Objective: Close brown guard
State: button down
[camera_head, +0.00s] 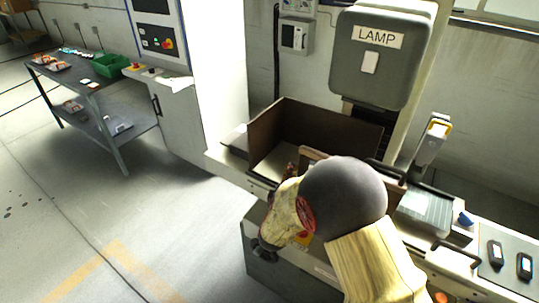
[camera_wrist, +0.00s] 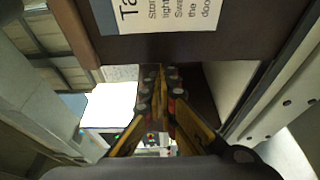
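The brown guard (camera_head: 333,131) is a dark brown, box-like set of panels on the machine bed below the lamp housing. One panel faces me at the back and another stands at its left; its top looks open. In the wrist view, a brown panel (camera_wrist: 150,47) with a white printed label (camera_wrist: 168,14) crosses the top, close to my fingers. My gripper (camera_wrist: 160,80) shows there with two yellow-and-black fingers converging near brown surfaces. I cannot tell whether they touch or hold any part of the guard. In the head view, my arm hides the guard's front and my fingers are unclear.
The lamp housing (camera_head: 381,55) hangs above and behind the guard. A control cabinet (camera_head: 166,75) stands to the left, beyond it a grey table (camera_head: 107,105) with a green bin (camera_head: 110,65). Dark handheld items (camera_head: 496,254) lie at the right. The floor at left is clear.

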jog(key=s+d+p, duration=0.1)
jog(key=s+d, duration=0.7)
jog(key=d, duration=0.3)
jog(key=shift+s, duration=0.35)
jog(key=shift+d+f, duration=0.15)
